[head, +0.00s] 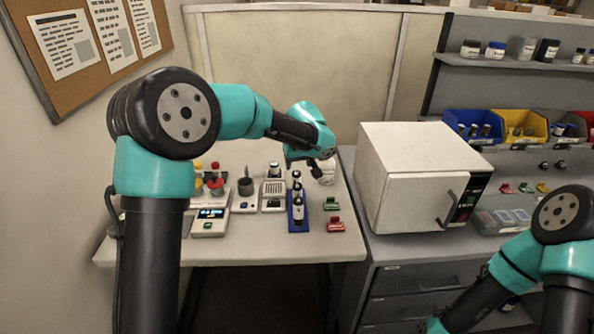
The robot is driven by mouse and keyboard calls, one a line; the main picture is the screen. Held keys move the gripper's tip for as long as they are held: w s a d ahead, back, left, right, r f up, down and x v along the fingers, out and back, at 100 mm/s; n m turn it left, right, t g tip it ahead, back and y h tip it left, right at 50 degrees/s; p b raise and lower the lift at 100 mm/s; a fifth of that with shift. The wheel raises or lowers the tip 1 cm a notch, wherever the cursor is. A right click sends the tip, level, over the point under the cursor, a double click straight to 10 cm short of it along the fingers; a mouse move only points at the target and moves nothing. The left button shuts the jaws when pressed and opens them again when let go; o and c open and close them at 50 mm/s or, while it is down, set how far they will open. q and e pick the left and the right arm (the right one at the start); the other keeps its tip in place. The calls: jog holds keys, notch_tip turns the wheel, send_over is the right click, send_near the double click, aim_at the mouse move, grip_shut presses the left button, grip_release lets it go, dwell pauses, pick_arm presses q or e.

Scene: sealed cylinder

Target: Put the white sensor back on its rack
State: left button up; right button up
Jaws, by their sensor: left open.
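My left gripper (304,163) hangs over the back right of the left table, just above a blue rack (298,224); its jaws are open, though small and dark here. Several dark bottles with white labels (298,207) stand in a row on the blue rack. A white jar-like object (327,173) stands just right of the gripper, partly covered by it; whether they touch I cannot tell. I cannot tell for sure which item is the white sensor or which is its rack. My right gripper is out of view, below the bottom edge.
A scale with a lit display (209,222) and small devices stand left of the blue rack. Green (332,204) and red (335,226) clips lie to its right. A white oven-like box (420,180) fills the right counter, with coloured bins (473,123) behind. The table's front strip is clear.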

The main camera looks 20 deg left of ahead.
pick_arm(q)
jog(key=shift+v, duration=1.45)
